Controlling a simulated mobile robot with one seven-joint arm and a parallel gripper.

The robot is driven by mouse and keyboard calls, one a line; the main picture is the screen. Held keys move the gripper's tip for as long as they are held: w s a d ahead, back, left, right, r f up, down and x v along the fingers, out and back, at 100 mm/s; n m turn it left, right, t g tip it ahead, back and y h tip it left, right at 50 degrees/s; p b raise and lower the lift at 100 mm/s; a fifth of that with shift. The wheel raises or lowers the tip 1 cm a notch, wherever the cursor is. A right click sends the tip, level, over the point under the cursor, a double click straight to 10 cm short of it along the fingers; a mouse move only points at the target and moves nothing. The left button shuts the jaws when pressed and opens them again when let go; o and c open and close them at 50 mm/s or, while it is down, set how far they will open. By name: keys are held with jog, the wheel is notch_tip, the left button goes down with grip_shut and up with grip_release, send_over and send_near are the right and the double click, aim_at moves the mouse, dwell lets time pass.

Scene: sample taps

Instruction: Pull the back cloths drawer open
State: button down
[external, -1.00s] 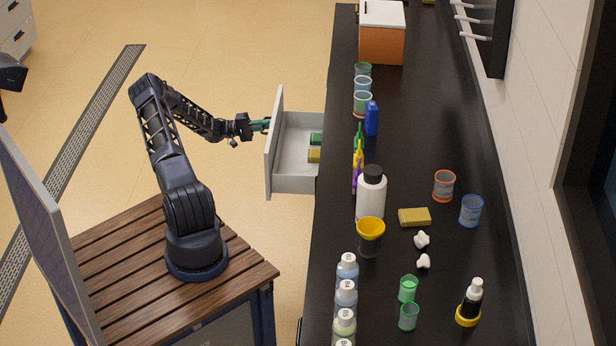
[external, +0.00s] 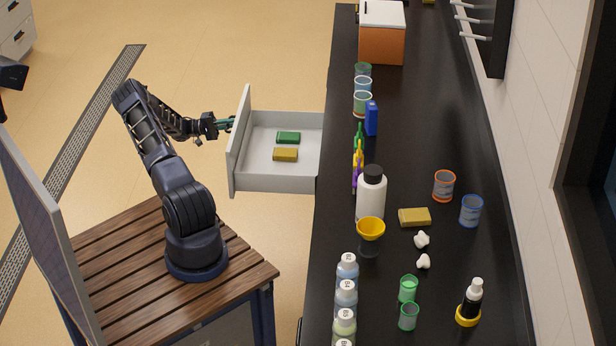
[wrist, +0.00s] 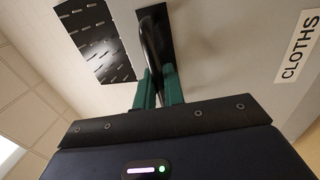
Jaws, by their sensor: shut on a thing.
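The cloths drawer (external: 275,185) stands well out from the left side of the black counter in the external view. A green sponge (external: 288,137) and a yellow sponge (external: 285,155) lie inside it. My gripper (external: 229,124) is at the outer face of the drawer front. In the wrist view, the green fingers of my gripper (wrist: 158,88) are shut on the dark drawer handle (wrist: 152,50). The drawer front (wrist: 225,45) carries a white label reading CLOTHS (wrist: 298,47). The handle is hidden in the external view.
The black counter (external: 420,130) holds bottles, cups, a white bottle (external: 371,196), a yellow sponge (external: 414,217) and an orange box with a white lid (external: 381,45). My wooden-slatted base stands left of the counter. Floor left of the drawer is clear.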

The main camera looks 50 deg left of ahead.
jog(key=shift+f, duration=0.1)
jog(key=c, duration=1.9)
grip_release()
jog(key=shift+s+a, duration=0.1)
jog(key=v, duration=1)
jog(key=shift+s+a, duration=0.15)
jog(key=shift+f, duration=0.1)
